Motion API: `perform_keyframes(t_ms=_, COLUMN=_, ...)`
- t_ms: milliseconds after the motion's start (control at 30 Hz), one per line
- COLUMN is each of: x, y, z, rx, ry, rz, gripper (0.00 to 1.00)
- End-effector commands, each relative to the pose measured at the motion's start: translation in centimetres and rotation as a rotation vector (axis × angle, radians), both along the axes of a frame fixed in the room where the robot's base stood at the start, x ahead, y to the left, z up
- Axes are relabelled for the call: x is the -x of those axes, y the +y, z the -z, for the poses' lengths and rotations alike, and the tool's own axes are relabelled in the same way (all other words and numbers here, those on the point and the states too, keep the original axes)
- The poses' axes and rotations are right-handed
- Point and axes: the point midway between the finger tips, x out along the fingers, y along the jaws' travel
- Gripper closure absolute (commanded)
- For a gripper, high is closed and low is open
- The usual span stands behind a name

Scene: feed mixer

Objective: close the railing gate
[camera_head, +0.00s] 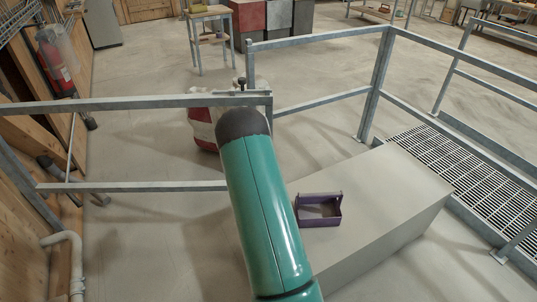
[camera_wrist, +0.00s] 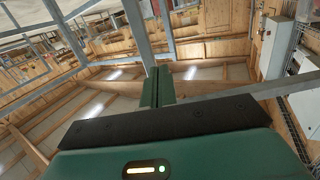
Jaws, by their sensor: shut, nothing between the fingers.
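The railing gate (camera_head: 140,103) is a grey metal frame with a top and a lower rail, spanning the left of the head view. Its right end stands close to an upright railing post (camera_head: 250,65). A small dark latch-like part (camera_head: 241,84) sits on top near that end. I cannot tell whether the gate touches the post. My teal arm reaches up to the gate's right end and covers part of it. My gripper is hidden there, but in the wrist view my gripper (camera_wrist: 157,85) shows green fingers together and empty. Grey metal bars (camera_wrist: 137,25) stand beyond the fingers.
A purple open box (camera_head: 320,209) rests on a grey block (camera_head: 395,185) right of my arm. Fixed railing (camera_head: 320,35) and a floor grating (camera_head: 470,175) lie at right. A red-and-white sack (camera_head: 203,130) is behind the gate. A wooden wall stands at left.

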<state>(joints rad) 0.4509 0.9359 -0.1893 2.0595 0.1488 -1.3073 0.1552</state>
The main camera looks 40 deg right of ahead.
Motion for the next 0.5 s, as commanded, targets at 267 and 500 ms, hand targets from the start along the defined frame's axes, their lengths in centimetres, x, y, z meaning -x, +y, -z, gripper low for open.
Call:
perform_keyframes(t_ms=267, x=2.7, y=-1.8, z=3.4, rx=0.079, ry=-0.047, rz=0.026, gripper=1.0)
perform_keyframes(t_ms=500, x=0.7, y=-3.8, z=3.4, rx=0.082, ry=-0.05, rz=0.026, gripper=1.0)
